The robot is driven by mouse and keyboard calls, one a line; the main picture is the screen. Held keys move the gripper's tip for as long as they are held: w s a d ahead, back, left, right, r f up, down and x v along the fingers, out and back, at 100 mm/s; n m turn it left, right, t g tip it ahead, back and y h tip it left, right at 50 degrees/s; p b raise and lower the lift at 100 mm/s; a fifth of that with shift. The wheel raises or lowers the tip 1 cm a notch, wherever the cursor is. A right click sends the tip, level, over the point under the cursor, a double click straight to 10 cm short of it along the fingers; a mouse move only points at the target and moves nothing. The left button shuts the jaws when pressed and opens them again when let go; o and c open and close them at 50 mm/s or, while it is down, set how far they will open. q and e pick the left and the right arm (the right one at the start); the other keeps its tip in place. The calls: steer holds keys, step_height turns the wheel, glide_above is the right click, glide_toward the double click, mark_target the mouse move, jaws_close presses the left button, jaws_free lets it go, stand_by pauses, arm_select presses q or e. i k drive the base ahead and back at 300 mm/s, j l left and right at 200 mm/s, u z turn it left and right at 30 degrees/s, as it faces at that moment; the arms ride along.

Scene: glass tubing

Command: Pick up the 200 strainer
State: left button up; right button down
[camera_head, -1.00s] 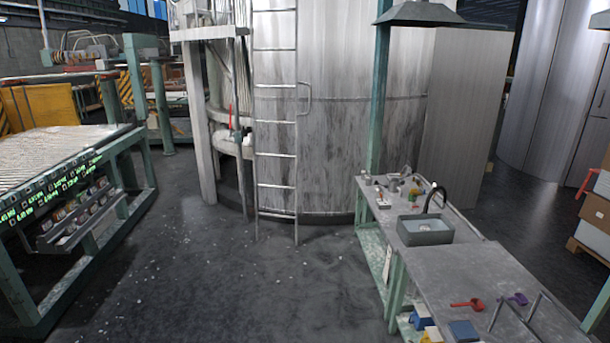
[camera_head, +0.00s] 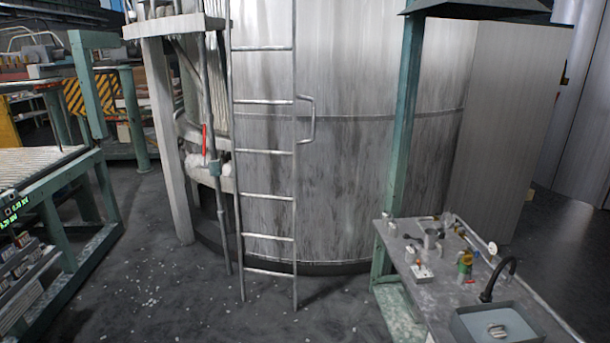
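I cannot pick out a strainer marked 200 in this view. Several small items stand on the far part of the grey workbench (camera_head: 450,297) at the lower right. Among them are a small yellow-green item (camera_head: 465,265) and a pale metal cup-like item (camera_head: 431,239); they are too small to identify. A light item (camera_head: 497,330) lies in the grey sink (camera_head: 470,331) with a dark curved tap (camera_head: 492,283). Neither of my grippers is in view.
A large metal tank with a ladder (camera_head: 266,190) stands ahead. A green post (camera_head: 404,130) rises behind the bench. A green-framed conveyor (camera_head: 60,190) is at the left. The dark floor (camera_head: 200,310) between conveyor and bench is open, with scattered white bits.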

mark_target(388, 217)
steer(key=i, duration=0.75)
steer(key=i+z, duration=0.15)
steer(key=i, duration=0.55)
steer(key=i+j, duration=0.2)
steer(key=i, duration=0.55)
steer(key=i+l+z, duration=0.1)
steer(key=i+z, duration=0.55)
steer(key=z, duration=0.15)
steer(key=i+j+z, duration=0.1)
steer(key=i+z, duration=0.35)
steer(key=i+j+z, duration=0.2)
steer(key=z, duration=0.2)
steer(key=i+j+z, duration=0.1)
steer(key=i+z, duration=0.2)
steer(key=i+j+z, duration=0.25)
